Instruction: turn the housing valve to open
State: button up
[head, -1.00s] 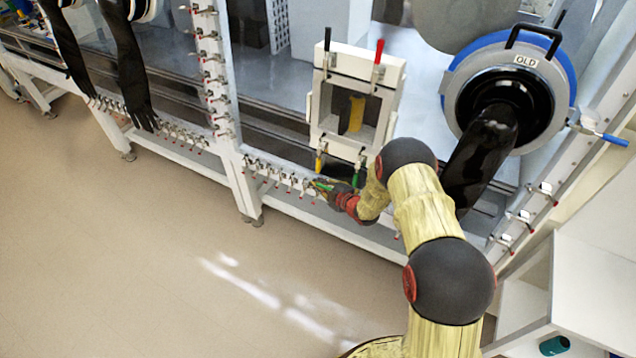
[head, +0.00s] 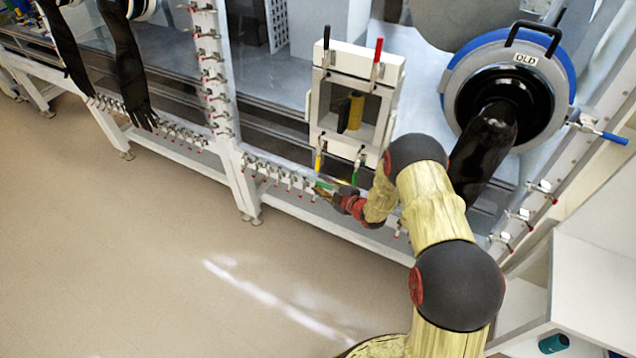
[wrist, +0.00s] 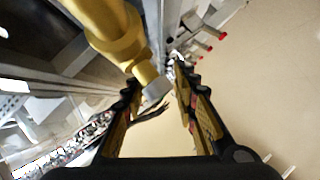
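The housing (head: 365,65) is a pale box frame on the glovebox front, with black, red, yellow and green handles at its corners. A yellow cylinder (head: 356,112) shows inside its opening. I cannot tell which part is the valve. My gripper (head: 326,190) is just below the housing, low by the rail, with a small green piece near its tips. In the wrist view my gripper (wrist: 160,108) has its fingers apart with nothing clearly between them. A large yellow part with a grey end (wrist: 125,45) is beyond and above the left finger; the two look apart.
A row of small red-tipped clamps (head: 275,172) runs along the lower rail beside my gripper. A round blue-rimmed port (head: 508,90) with a black glove (head: 483,150) is right of the housing. Open floor (head: 150,260) lies in front. A white shelf unit (head: 595,280) stands at right.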

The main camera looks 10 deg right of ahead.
aim_at(328, 188)
jog(key=v, duration=0.8)
jog(key=shift+s+d+r, duration=0.15)
jog(key=shift+s, duration=0.15)
dwell(0.4)
